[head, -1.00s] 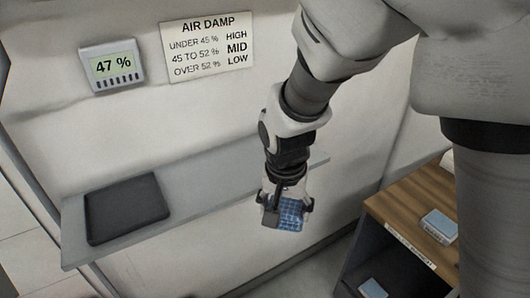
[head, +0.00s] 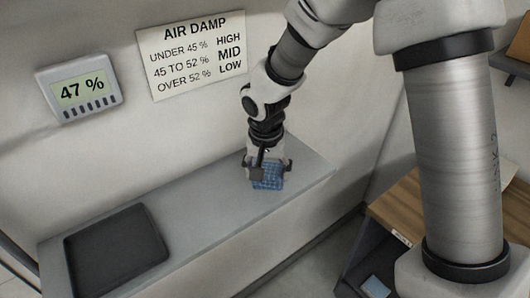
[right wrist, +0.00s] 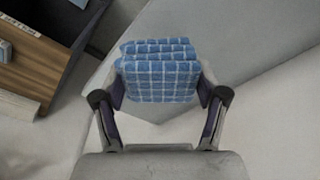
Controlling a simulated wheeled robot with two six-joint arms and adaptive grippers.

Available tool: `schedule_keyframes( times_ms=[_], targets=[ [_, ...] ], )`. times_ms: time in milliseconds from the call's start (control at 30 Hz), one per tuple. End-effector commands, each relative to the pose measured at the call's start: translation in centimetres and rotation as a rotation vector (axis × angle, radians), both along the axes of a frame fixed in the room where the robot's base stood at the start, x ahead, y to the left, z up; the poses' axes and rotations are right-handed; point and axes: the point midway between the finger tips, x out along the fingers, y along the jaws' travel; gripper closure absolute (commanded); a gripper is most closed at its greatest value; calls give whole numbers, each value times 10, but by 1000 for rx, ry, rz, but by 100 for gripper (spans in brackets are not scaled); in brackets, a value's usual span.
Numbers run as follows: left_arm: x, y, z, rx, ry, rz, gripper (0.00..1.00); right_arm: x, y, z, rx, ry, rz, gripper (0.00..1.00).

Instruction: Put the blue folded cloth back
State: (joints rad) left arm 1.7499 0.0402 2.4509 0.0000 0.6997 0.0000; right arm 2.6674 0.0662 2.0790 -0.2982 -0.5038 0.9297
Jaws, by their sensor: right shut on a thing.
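The blue folded cloth (head: 268,183) has a white check pattern. My right gripper (head: 266,168) is shut on it. In the right wrist view the cloth (right wrist: 160,72) sits between the two fingers of the gripper (right wrist: 160,98). In the head view it shows in front of the right part of the grey shelf (head: 205,193). I cannot tell whether it touches the shelf. My left gripper is not in view.
A black tray (head: 117,250) lies on the shelf's left part. A wall display (head: 80,88) reads 47 %. A sign (head: 193,55) lists air damp: under 45 % HIGH, 45 to 52 % MID, over 52 % LOW. A wooden-topped cabinet (head: 405,205) with a compartment stands at the right.

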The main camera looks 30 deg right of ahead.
Motion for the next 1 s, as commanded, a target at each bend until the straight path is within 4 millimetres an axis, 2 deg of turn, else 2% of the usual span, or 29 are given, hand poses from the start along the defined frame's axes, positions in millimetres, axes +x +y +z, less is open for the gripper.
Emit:
schedule_keyframes(
  times_ms=[33, 133, 367, 500, 567, 800, 833, 867, 900, 1000],
  targets=[
    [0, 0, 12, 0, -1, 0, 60, 12, -10, 4, 7, 2, -4, 56],
    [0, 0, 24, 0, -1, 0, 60, 35, -30, 1, 3, 1, -3, 56],
    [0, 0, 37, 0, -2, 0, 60, 62, -54, -4, -1, 1, -1, 56],
    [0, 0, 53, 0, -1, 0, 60, 61, -53, -30, -2, 7, 1, 56],
    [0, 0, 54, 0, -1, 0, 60, 61, -53, -38, -1, 4, 2, 56],
    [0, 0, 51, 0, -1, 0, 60, 62, -53, -43, -1, 1, 1, 56],
    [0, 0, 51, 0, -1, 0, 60, 62, -53, -43, -1, 1, 1, 17],
    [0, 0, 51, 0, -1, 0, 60, 62, -52, -43, -1, 1, 1, 7],
    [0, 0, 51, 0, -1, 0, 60, 62, -52, -43, -1, 1, 1, 3],
    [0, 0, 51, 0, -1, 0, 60, 62, -52, -43, -1, 1, 1, 3]
  ],
)
